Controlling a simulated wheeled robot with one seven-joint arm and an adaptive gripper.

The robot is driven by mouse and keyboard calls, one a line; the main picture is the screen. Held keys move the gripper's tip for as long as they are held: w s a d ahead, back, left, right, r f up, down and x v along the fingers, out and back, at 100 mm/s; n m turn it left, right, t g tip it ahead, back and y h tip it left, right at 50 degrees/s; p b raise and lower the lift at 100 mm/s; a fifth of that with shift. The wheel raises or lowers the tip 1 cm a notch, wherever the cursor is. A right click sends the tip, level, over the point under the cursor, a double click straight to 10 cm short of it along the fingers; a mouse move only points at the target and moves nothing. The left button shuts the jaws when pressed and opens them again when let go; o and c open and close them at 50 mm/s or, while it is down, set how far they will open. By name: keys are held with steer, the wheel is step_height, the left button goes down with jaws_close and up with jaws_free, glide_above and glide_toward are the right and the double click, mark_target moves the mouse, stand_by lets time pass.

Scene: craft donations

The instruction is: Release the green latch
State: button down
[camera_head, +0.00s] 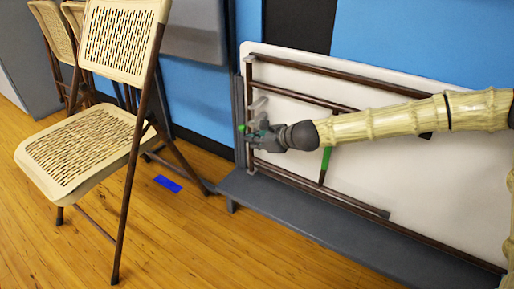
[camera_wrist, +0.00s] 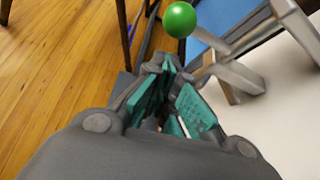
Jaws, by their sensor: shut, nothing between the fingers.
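The green latch shows as a round green knob (camera_wrist: 180,20) in the wrist view, just beyond my fingertips. A grey metal rod and bracket (camera_wrist: 235,78) lie right beside it. In the head view a small green spot, likely the knob (camera_head: 242,128), shows at the left end of the folded table (camera_head: 440,205). My gripper (camera_head: 257,131) is at that end of the table, in front of its frame. In the wrist view my gripper (camera_wrist: 170,72) has its teal finger pads shut and empty. The knob looks apart from the fingers.
The folded white table stands on edge on a low grey cart (camera_head: 330,225) against the blue wall. A green band (camera_head: 326,158) marks one brown table leg. A beige folding chair (camera_head: 85,150) stands open at left. Wood floor lies clear in front, with blue tape (camera_head: 168,184).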

steer(key=shift+a+r, duration=0.15)
steer(key=shift+r, duration=0.55)
steer(key=shift+r, duration=0.15)
step_height(320, 180, up, 4)
steer(key=p, duration=0.3)
stand_by(0.4)
step_height(320, 180, down, 4)
steer(key=d+b, duration=0.1)
steer(key=b, duration=0.1)
steer(key=p+v, duration=0.5)
steer(key=v, duration=0.5)
